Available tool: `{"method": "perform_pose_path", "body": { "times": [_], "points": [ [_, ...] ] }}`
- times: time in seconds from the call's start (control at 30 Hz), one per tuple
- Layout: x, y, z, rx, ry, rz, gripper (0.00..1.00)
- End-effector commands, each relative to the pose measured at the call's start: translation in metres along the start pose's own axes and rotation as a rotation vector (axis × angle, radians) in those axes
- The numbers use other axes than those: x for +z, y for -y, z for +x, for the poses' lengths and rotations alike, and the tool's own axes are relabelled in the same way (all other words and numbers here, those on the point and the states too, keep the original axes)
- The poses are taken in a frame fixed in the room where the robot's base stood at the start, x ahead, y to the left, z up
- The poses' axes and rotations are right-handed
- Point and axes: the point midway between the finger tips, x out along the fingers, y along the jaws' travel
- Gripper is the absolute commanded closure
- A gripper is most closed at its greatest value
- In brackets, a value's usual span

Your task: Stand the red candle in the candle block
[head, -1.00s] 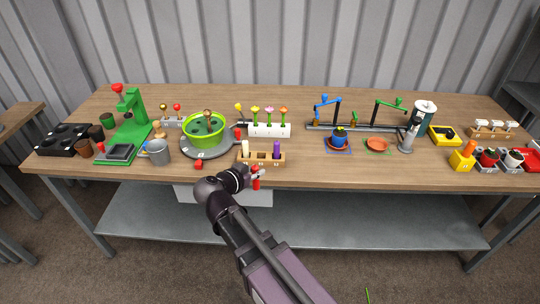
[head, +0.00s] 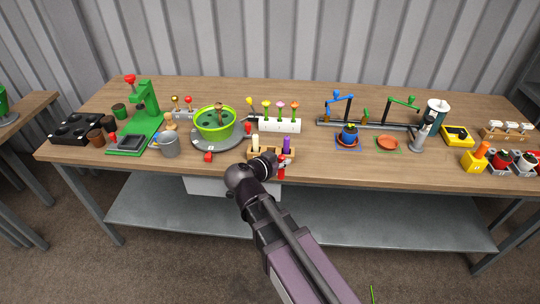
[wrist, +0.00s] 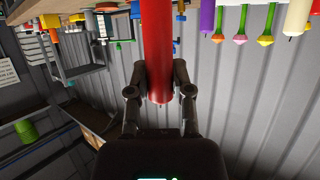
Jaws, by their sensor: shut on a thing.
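The red candle (head: 282,170) is held by my gripper (head: 279,164) at the front of the table, just in front of the right part of the candle block (head: 292,154). In the wrist view the candle (wrist: 157,45) runs lengthwise between the two fingers of my gripper (wrist: 160,85), which are shut on it. The wooden block holds a cream candle (head: 255,142) on its left and a purple candle (head: 286,143) on its right. My wrist covers part of the block's front and middle. I cannot tell whether the red candle touches the block.
A white planter with several tulips (head: 279,125) stands behind the block. A green pot (head: 215,124) on a grey round base is to the left, with a small red object (head: 208,157) before it. A blue pot (head: 349,134) and an orange dish (head: 388,143) are to the right.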

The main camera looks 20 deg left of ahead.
Motion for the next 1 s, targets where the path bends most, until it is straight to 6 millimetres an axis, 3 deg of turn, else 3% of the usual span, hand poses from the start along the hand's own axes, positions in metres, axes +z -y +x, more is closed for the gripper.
{"method": "perform_pose_path", "body": {
  "times": [0.1, 0.33, 0.77, 1.0],
  "points": [
    [-0.009, -0.017, 0.014, 0.004, -0.001, 0.001, 1.0],
    [-0.016, -0.029, 0.027, 0.001, -0.002, 0.001, 1.0],
    [-0.017, -0.027, 0.029, 0.002, -0.003, 0.001, 1.0],
    [-0.018, -0.01, 0.037, 0.002, -0.003, 0.001, 1.0]
  ]
}}
